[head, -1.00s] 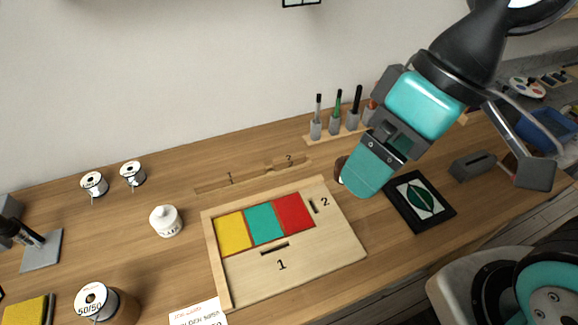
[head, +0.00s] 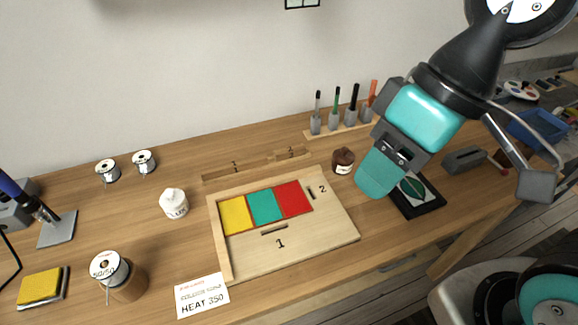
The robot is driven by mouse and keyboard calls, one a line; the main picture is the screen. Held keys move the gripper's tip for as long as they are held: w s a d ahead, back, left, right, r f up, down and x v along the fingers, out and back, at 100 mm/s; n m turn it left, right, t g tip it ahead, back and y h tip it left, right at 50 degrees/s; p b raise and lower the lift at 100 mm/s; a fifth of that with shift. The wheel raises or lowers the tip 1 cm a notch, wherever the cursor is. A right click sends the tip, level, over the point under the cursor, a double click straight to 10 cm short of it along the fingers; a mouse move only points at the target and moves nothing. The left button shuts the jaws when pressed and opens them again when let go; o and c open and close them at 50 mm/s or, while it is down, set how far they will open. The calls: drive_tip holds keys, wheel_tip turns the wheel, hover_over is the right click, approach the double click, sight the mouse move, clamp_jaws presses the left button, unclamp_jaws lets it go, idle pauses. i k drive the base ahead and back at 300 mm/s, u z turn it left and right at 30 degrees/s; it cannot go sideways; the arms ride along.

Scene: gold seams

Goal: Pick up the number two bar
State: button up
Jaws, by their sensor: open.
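Two wooden bars lie in a row behind the board. The number two bar (head: 289,154) is the short raised piece at the right end, marked 2. The longer number one bar (head: 235,168) lies to its left. The wooden board (head: 310,243) has slots marked 1 and 2 and holds yellow, teal and red tiles. My gripper (head: 374,176) hangs to the right of the bars, above the table between the board and the black-framed leaf picture. It is open, with no object seen in it; its far finger is hidden.
A dark brown jar (head: 343,161) stands between the bars and my gripper. A rack of brushes (head: 340,131) stands behind. A white glue jar (head: 173,203), solder spools (head: 108,171) and a card (head: 202,296) are at the left.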

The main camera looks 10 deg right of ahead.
sight(280, 154)
drive_tip(key=u, duration=0.05)
drive_tip(key=k, duration=0.25)
drive_tip(key=z, duration=0.75)
drive_tip(key=i, duration=0.6)
drive_tip(key=u, duration=1.45)
